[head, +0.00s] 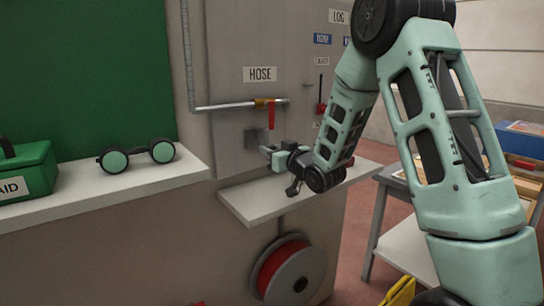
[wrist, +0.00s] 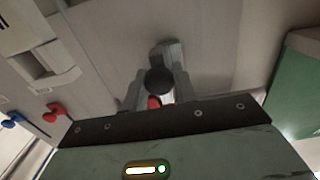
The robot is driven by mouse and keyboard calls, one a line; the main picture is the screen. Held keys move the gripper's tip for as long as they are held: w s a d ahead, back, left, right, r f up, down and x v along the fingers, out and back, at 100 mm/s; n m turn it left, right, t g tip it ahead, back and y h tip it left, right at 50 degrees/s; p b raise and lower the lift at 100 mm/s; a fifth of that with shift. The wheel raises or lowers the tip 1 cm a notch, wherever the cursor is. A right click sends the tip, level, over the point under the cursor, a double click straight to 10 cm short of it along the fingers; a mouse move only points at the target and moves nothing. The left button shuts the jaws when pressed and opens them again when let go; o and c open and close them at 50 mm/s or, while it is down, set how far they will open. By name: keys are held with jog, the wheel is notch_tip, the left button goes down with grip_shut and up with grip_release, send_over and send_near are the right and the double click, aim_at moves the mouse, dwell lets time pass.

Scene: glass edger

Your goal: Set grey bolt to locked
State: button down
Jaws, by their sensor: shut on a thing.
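The grey bolt (wrist: 172,54) shows in the wrist view as a grey bar on the panel with a dark round knob (wrist: 158,81). My gripper (wrist: 158,88) has one finger on each side of the knob and is shut on it. In the head view my gripper (head: 268,152) reaches the lower part of the grey panel, just above a white shelf. A small grey fitting (head: 251,138) shows beside the fingers there; most of the bolt is hidden. I cannot tell the bolt's position from these frames.
A red-handled hose valve (head: 271,114) on a pipe is close above my gripper. The white shelf (head: 245,206) is close below, with a red hose reel (head: 290,271) under it. A green first-aid box (head: 25,172) stands on the left ledge. A workbench stands at right.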

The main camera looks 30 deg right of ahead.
aim_at(267, 137)
notch_tip(267, 137, up, 4)
jog(key=shift+f, duration=0.25)
jog(key=c, duration=1.2)
grip_release()
jog(key=shift+r, duration=0.1)
jog(key=shift+o, duration=0.2)
jog(key=shift+s, duration=0.15)
jog(key=s+b, duration=1.2)
jog(key=s, duration=0.5)
jog(key=shift+d, duration=0.3)
